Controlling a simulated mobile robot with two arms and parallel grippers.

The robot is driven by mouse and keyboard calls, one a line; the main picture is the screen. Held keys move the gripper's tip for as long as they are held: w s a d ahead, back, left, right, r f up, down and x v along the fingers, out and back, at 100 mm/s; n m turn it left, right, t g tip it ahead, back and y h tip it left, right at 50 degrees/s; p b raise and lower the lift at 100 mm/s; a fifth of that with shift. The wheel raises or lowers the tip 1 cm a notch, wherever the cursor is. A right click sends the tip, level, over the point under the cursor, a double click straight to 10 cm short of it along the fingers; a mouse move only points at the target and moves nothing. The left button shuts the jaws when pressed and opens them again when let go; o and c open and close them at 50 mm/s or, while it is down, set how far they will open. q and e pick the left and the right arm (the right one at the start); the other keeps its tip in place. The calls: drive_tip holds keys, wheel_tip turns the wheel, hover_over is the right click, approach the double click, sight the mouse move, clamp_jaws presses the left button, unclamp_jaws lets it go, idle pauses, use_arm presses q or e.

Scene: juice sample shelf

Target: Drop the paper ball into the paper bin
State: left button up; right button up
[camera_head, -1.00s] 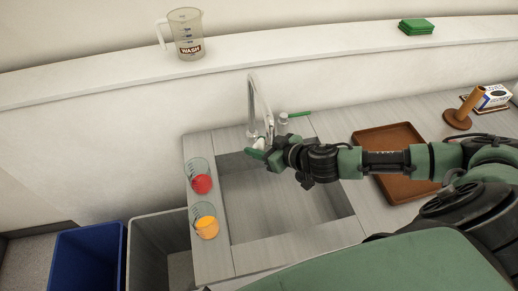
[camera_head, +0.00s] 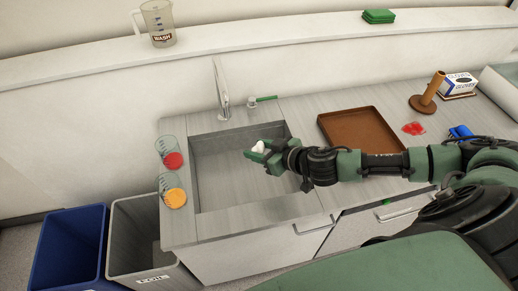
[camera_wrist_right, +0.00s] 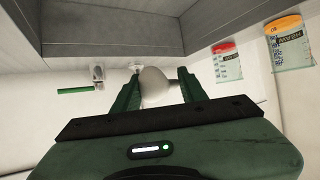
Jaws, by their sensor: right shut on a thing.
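The paper ball (camera_head: 259,147) is a small white crumpled lump at the tip of my right gripper (camera_head: 262,153). In the right wrist view the ball (camera_wrist_right: 155,86) sits between the two green fingers of the gripper (camera_wrist_right: 158,90), which is shut on it. In the head view the gripper is above the sink basin. Two bins stand on the floor at lower left: a blue bin (camera_head: 45,262) and a grey bin (camera_head: 118,258) with a white label too small to read surely. Which is the paper bin I cannot tell. My left gripper is not in view.
Two measuring cups, red (camera_head: 172,160) and orange (camera_head: 174,197), stand on the counter left of the sink (camera_head: 235,170), between gripper and bins. A faucet (camera_head: 221,95) rises behind the sink. A brown tray (camera_head: 335,124) lies to its right.

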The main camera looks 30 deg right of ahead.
sight(260, 149)
drive_tip(key=r, duration=0.2)
drive_tip(key=s+r, duration=0.1)
drive_tip(key=shift+s+a+r, duration=0.15)
drive_tip(key=shift+s+r, duration=0.05)
drive_tip(key=shift+r, duration=0.2)
drive_tip(key=shift+m+h, duration=0.5)
drive_tip(key=shift+m, duration=0.1)
drive_tip(key=r, duration=0.1)
drive_tip(key=a+r, duration=0.1)
drive_tip(key=r, duration=0.1)
drive_tip(key=w+r, duration=0.1)
drive_tip(key=r, duration=0.1)
drive_tip(key=shift+a, duration=0.4)
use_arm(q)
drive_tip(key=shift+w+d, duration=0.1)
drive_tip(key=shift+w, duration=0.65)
use_arm(e)
drive_tip(key=a+r+m+h, duration=0.1)
drive_tip(key=a+r, duration=0.1)
drive_tip(key=r, duration=0.7)
drive_tip(key=a+r+m+h, duration=0.1)
drive_tip(key=a+r, duration=0.1)
drive_tip(key=r, duration=0.7)
drive_tip(key=shift+s+a+r+t+h, duration=0.2)
drive_tip(key=shift+a+r+t+h, duration=0.05)
drive_tip(key=shift+r+t+h, duration=0.15)
